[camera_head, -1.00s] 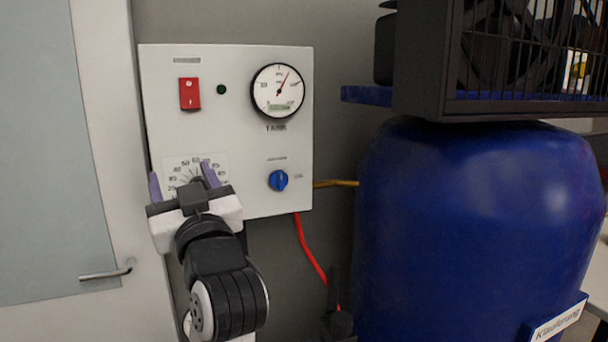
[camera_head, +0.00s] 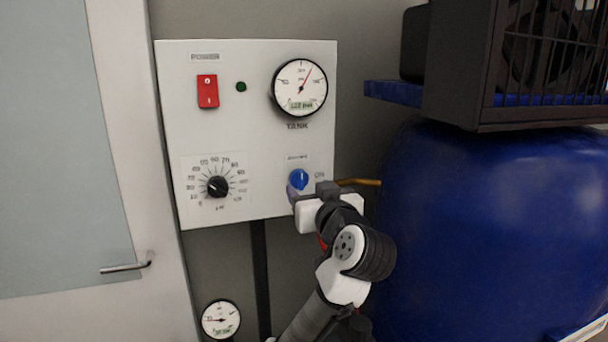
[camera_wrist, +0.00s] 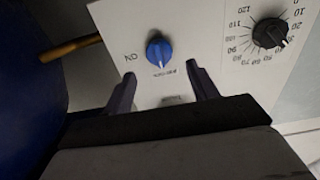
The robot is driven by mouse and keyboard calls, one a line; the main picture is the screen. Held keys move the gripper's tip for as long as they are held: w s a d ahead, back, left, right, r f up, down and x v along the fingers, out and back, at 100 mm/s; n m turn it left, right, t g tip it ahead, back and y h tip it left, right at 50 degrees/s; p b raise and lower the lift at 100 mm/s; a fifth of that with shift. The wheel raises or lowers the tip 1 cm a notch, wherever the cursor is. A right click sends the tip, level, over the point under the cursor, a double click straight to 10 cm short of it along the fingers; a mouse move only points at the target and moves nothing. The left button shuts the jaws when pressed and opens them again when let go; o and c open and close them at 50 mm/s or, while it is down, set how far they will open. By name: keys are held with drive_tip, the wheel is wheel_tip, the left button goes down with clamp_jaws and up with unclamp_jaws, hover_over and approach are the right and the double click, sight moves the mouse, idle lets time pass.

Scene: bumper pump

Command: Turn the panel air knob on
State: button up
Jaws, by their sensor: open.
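The blue air knob (camera_head: 298,179) is at the lower right of the white panel (camera_head: 240,135), with an "ON" label to its right. Its white mark points roughly upward in the head view. My gripper (camera_head: 306,191) is open and empty just below and in front of the knob. In the wrist view the knob (camera_wrist: 159,51) shows upside down, beyond and between the two purple fingertips (camera_wrist: 160,82) of my gripper. The fingers do not visibly touch the knob. In the head view my right finger is hidden behind the gripper body.
A black dial knob (camera_head: 218,186) with a number scale sits left on the panel. A red power switch (camera_head: 207,92) and the tank gauge (camera_head: 300,88) are above. A blue tank (camera_head: 490,220) stands close to the right. A door (camera_head: 60,150) is at left.

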sight(302, 180)
drive_tip(key=p+x, duration=0.1)
drive_tip(key=x, duration=0.4)
drive_tip(key=shift+w, duration=0.15)
drive_tip(key=c, duration=1)
drive_tip(key=shift+o, duration=0.2)
